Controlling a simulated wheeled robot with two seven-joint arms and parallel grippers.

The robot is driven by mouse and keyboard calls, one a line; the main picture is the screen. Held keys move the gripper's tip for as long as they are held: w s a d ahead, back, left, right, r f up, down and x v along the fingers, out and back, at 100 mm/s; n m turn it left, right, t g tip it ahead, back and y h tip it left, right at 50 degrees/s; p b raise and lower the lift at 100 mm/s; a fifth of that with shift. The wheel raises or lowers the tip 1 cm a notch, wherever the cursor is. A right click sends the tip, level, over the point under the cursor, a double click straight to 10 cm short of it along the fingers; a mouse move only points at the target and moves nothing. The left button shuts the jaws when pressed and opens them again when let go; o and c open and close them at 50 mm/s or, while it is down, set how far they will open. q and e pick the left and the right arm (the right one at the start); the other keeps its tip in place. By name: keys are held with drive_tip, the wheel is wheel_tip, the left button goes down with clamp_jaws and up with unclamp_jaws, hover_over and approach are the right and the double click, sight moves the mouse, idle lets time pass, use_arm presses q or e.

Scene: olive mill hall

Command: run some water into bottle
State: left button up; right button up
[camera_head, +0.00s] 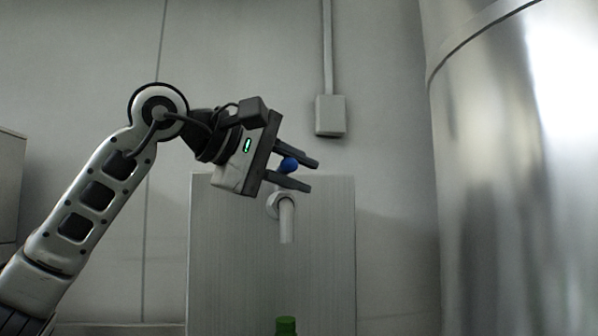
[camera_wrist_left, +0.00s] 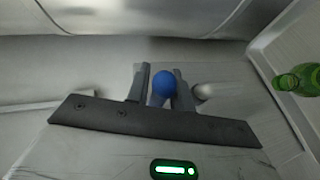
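My left gripper (camera_head: 303,173) is up at the metal panel, with one finger on each side of a round blue knob (camera_head: 289,164). In the left wrist view the blue knob (camera_wrist_left: 163,84) fills the narrow gap between the fingers of the left gripper (camera_wrist_left: 162,72), so it looks shut on the knob. A pale spout (camera_head: 287,220) points down just below the gripper. The top of a green bottle (camera_head: 286,326) shows below the spout at the bottom edge; the bottle (camera_wrist_left: 303,78) is also at the right in the left wrist view. My right gripper is out of view.
A grey metal panel (camera_head: 225,255) stands behind the spout. A large shiny steel tank (camera_head: 515,190) fills the right side. A small box (camera_head: 331,116) with a pipe is on the wall above. The space between spout and bottle is clear.

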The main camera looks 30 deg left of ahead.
use_arm(q)
drive_tip(key=shift+w+d, duration=0.1)
drive_tip(key=shift+w, duration=0.1)
clamp_jaws()
